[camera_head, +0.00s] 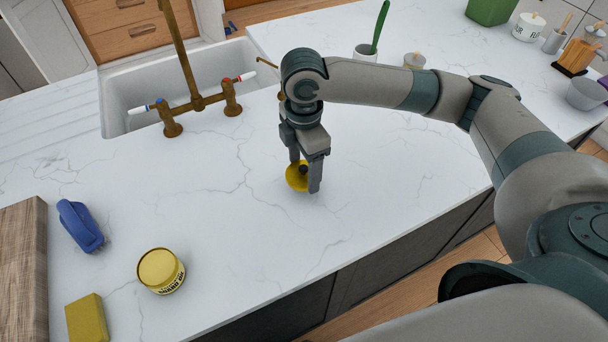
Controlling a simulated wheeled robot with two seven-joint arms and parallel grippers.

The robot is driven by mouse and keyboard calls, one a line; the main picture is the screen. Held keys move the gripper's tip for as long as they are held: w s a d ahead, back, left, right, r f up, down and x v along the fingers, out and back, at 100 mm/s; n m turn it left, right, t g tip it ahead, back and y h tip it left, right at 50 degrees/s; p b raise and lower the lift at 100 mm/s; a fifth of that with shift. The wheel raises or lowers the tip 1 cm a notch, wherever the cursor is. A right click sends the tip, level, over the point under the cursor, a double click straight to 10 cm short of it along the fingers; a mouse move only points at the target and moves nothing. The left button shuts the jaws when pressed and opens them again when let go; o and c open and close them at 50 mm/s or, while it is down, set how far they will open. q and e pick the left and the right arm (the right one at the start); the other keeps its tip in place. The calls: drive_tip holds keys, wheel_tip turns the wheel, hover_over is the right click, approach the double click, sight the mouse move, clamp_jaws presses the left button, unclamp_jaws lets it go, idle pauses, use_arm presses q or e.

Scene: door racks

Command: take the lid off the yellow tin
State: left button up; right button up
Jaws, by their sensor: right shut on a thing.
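The yellow tin (163,274) stands upright on the white counter at the lower left, with dark lettering on its side. Its top shows as a plain yellow round inside a rim, with no knob on it. My right gripper (305,178) points down at the middle of the counter, well to the right of the tin and apart from it. It is shut on a round yellow lid (293,183) with a dark knob, partly hidden by the fingers. The lid is at or just above the counter; I cannot tell if it touches. My left gripper is not in view.
A blue brush (80,226), a yellow sponge (87,319) and a wooden board (22,270) lie at the left. A sink (125,95) with a brass tap (196,101) is behind. Cups and jars stand at the back right. The counter (225,210) between tin and gripper is clear.

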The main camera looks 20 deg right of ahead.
sight(304, 178)
drive_tip(key=shift+f+p, duration=0.65)
drive_tip(key=shift+f, duration=1.35)
drive_tip(key=shift+f, duration=0.1)
drive_tip(key=o, duration=1.2)
drive_tip(key=shift+c, duration=0.2)
